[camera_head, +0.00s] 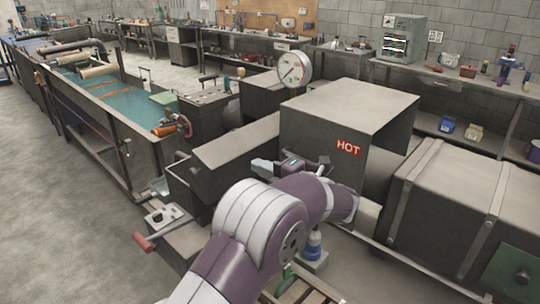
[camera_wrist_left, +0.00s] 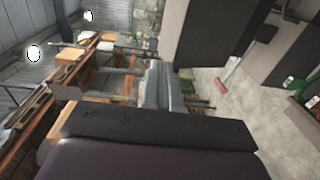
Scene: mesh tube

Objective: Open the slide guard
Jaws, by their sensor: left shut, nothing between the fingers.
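A large grey box-shaped cover (camera_head: 355,102) with a red HOT label (camera_head: 349,147) stands right of centre in the head view. I take it for the slide guard, but cannot be sure. My left gripper (camera_head: 262,167) is in front of the cover's lower left part, pointing left, with my purple and white forearm hiding what lies below. Its fingers (camera_wrist_left: 165,85) are shut and empty in the left wrist view. Whether it touches the cover cannot be told. My right gripper is not in view.
A round dial gauge (camera_head: 294,69) stands behind the cover. A red-handled lever (camera_head: 145,241) is at lower left. A long tank of greenish water (camera_head: 125,97) runs to the back left. Floor at far left (camera_head: 50,215) is clear.

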